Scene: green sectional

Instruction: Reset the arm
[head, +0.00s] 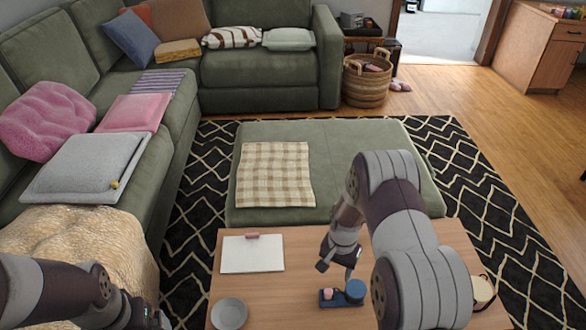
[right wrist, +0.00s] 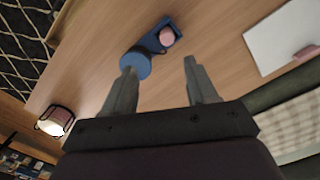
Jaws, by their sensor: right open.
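My right arm reaches in from the right over the wooden table, and its gripper (head: 337,268) hangs above the tabletop. In the right wrist view the two fingers (right wrist: 160,85) are spread apart with nothing between them. A small blue tray (head: 327,303) with a pink item and a blue round container (head: 355,290) lies just below the gripper in the head view. They also show beyond the fingertips in the right wrist view. My left arm (head: 60,290) is at the lower left of the head view, and its fingers cannot be made out.
The wooden table (head: 300,262) also holds a white board (head: 252,255) with a pink piece, a grey bowl (head: 229,313) and a cream cup-like container (head: 482,290). A green ottoman (head: 350,160) with a checked cloth (head: 275,175) stands behind. The green sectional (head: 250,75) runs along the left and back.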

